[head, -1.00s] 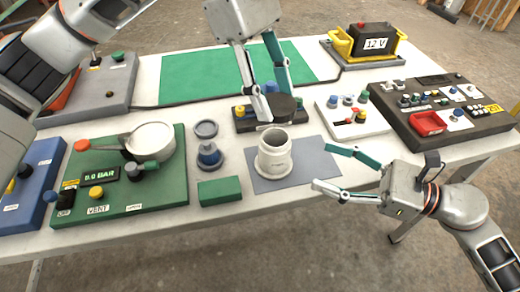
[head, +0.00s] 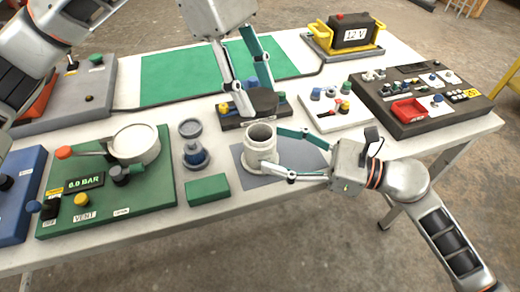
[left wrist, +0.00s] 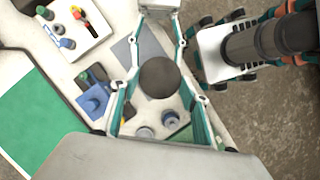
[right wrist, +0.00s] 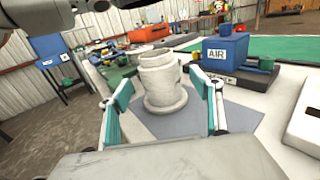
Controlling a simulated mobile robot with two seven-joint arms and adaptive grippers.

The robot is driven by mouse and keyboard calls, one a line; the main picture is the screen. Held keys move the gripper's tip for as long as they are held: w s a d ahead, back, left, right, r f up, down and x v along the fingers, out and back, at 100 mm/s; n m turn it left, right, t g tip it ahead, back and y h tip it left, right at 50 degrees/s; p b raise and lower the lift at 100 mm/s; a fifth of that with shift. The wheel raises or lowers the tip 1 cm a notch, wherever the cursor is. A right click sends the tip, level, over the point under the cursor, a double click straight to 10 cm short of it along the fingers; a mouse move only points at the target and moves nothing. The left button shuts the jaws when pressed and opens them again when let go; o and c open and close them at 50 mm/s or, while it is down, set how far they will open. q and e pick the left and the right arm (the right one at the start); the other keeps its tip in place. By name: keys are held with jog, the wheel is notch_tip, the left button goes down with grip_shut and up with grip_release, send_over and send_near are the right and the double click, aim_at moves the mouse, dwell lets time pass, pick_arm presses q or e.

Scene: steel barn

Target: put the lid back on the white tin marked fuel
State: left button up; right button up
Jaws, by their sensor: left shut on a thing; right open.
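The white tin (head: 260,148) stands upright and open-topped on a grey mat (head: 290,160). No marking on it is readable. My right gripper (head: 275,153) is open, with its fingers on either side of the tin; the right wrist view shows the tin (right wrist: 160,82) between them. I cannot tell if they touch it. My left gripper (head: 256,102) is shut on a dark round lid (head: 263,101), held behind the tin in the head view. The left wrist view shows the lid (left wrist: 159,77) flat between the fingers, and the tin cannot be made out there.
A dark panel with knobs (head: 232,122) lies below the held lid. A green block (head: 207,189) and a grey-blue stacked fitting (head: 193,143) stand left of the tin. A green gauge panel (head: 150,195) is farther left. A white switch panel (head: 325,118) lies to the right.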

aim_at(274, 148)
jog(key=shift+x, duration=2.3)
jog(key=c, duration=1.7)
pick_arm(q)
jog(key=shift+f, duration=2.5)
jog(key=shift+f, duration=0.1)
jog(key=shift+f, duration=0.75)
jog(key=shift+f, duration=0.55)
